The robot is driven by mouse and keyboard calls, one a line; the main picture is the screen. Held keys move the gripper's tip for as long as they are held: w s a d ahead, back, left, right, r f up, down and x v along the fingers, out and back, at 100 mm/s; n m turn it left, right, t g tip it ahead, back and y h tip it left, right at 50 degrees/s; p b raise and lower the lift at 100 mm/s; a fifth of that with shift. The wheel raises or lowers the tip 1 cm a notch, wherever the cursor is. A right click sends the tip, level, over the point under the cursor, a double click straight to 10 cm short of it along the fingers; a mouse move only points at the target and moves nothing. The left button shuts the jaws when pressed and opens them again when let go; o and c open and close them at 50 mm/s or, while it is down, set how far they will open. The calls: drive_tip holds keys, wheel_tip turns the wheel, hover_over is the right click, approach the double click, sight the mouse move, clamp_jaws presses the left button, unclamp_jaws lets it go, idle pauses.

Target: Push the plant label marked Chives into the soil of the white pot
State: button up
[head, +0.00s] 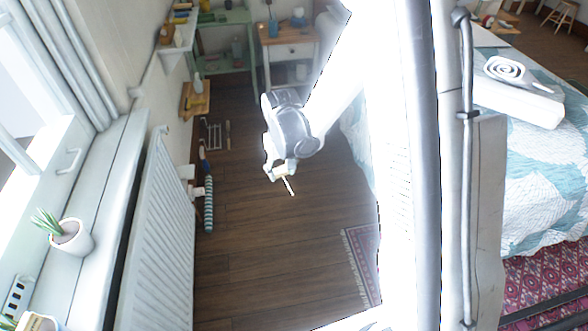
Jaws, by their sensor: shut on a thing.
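My gripper (281,173) hangs over the floor near the middle of the head view, shut on a thin pale stick-like plant label (289,187). The label points down and slightly right from the fingers; its marking is too small to read. A white pot (78,243) stands on the window sill at the left, with dark soil and a spiky green plant leaning left. My gripper is well to the right of this pot and apart from it. Another pale pot (42,323) with a green plant is cut off at the bottom left corner.
The white sill (100,190) runs along the window, with a white radiator (160,240) below it. A striped roll (208,208) lies by the radiator. A green shelf (225,18) and a wooden-topped table (290,35) stand at the back. Bare floor (270,250) lies below my gripper.

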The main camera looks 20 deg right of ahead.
drive_tip(key=s+a+r+n+t+y+b, duration=0.1)
drive_tip(key=a+r+n+y, duration=0.25)
drive_tip(key=a, duration=0.55)
drive_tip(key=a+r+n+y, duration=0.2)
drive_tip(key=a+n, duration=0.3)
drive_tip(key=a, duration=0.5)
drive_tip(key=s+a+r+n+t+y+b, duration=0.1)
drive_tip(key=a+r+n+y, duration=0.2)
drive_tip(key=a, duration=0.6)
drive_tip(key=s+a+r+n+g+y+b, duration=0.1)
drive_tip(key=s+a+r+n+g+y, duration=0.3)
drive_tip(key=a+r, duration=0.4)
drive_tip(key=s+a+r+n+g+y+b, duration=0.1)
drive_tip(key=s+a+r+n+g+y, duration=0.3)
drive_tip(key=a+r, duration=0.5)
drive_tip(key=a+n+g, duration=0.1)
drive_tip(key=a, duration=0.3)
drive_tip(key=shift+s+g, duration=0.3)
drive_tip(key=shift+s, duration=0.1)
drive_tip(key=shift+d+b, duration=0.1)
drive_tip(key=shift+b, duration=0.35)
drive_tip(key=shift+n, duration=0.25)
drive_tip(key=shift+f+b, duration=2.15)
drive_tip(key=shift+f, duration=0.8)
drive_tip(key=shift+f+b, duration=2.3)
drive_tip(key=shift+f, duration=0.2)
